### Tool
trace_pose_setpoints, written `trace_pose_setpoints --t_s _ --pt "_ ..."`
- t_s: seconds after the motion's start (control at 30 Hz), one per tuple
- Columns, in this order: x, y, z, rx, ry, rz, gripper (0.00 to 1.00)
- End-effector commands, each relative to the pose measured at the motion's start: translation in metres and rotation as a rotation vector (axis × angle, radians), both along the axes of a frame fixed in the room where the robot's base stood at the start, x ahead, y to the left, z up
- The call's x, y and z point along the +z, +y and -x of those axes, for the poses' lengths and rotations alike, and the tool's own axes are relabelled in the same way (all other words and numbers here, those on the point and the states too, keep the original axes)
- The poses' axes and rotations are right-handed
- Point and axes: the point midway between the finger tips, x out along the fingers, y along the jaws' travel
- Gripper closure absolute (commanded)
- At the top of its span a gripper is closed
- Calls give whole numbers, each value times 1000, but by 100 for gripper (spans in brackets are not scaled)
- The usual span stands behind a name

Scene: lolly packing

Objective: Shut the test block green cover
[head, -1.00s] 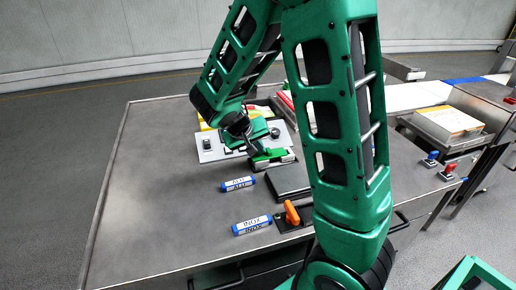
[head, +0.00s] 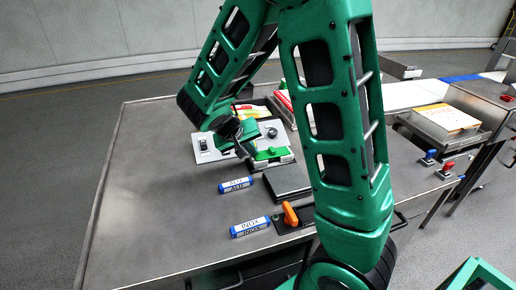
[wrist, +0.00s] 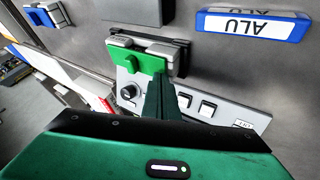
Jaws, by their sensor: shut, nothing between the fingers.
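The test block's green cover (head: 268,154) lies on a pale metal block near the middle of the table. In the wrist view the green cover (wrist: 143,60) sits across the front of the block (wrist: 155,44), with a small tab raised on it. I cannot tell whether it is fully down. My gripper (wrist: 162,80) is shut and empty, its fingertips right by the cover's near edge; I cannot tell whether they touch. In the head view my gripper (head: 247,157) is beside the cover's left end, partly hidden by my wrist.
A grey panel (wrist: 230,110) with a black knob (wrist: 129,91) and switches lies close beside the fingers. The blue ALU block (head: 236,184), the blue INOX block (head: 250,227) and an orange-handled item (head: 291,214) stand nearer the front. The table's left side is clear.

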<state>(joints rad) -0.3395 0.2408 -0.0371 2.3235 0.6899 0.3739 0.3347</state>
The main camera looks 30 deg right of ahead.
Motion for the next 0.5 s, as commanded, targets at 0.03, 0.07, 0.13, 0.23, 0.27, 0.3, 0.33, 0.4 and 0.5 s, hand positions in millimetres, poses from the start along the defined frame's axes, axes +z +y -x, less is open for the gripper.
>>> trace_pose_setpoints --t_s 0.03,0.07,0.13,0.23,0.27,0.3,0.33,0.4,0.5 --pt "11 8 2 4 -4 -2 100" --pt "16 11 4 4 -4 0 100" --pt "28 19 8 3 -4 -1 100" --pt "44 29 13 1 -4 -2 100" --pt "49 31 15 -1 -3 -1 100" --pt "54 34 17 -2 -4 -1 100" --pt "58 36 18 -2 -3 -1 100" --pt "66 41 21 -3 -2 -1 100" --pt "74 45 23 -6 -2 -1 100"
